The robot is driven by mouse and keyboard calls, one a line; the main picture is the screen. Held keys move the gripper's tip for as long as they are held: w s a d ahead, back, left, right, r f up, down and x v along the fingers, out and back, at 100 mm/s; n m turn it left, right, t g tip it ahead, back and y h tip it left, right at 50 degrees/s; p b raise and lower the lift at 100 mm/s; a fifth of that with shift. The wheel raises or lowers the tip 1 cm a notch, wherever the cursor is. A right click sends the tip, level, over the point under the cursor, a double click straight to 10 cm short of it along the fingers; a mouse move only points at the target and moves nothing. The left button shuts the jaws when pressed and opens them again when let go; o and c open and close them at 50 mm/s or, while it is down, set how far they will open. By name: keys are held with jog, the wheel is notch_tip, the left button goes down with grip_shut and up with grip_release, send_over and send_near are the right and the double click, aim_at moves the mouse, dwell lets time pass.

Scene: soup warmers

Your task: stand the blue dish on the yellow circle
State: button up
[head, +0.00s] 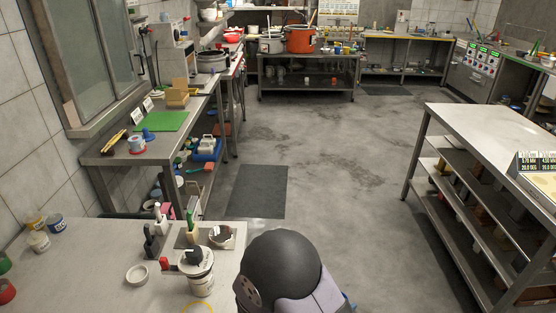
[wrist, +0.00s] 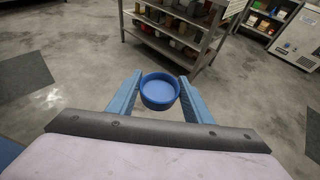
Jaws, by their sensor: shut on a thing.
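The blue dish (wrist: 160,92) is a small round open dish. In the wrist view it sits between the two blue fingers of my gripper (wrist: 160,80), which is shut on it. The dish is held clear of anything, with the grey floor far below it. The yellow circle (head: 197,302) is a thin ring on the near-left counter, cut off by the bottom edge of the head view. In the head view my dark arm joint stands right of the circle and hides most of my gripper. The dish cannot be made out there.
The near-left counter (head: 80,270) holds a white pot with a lid (head: 197,270), a small white dish (head: 137,274), a bowl (head: 222,237) and several jars at the left. Open floor (head: 330,190) lies beyond. A steel shelf table (head: 480,135) stands at right.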

jog(key=shift+r+p, duration=2.5)
jog(key=shift+p, duration=0.55)
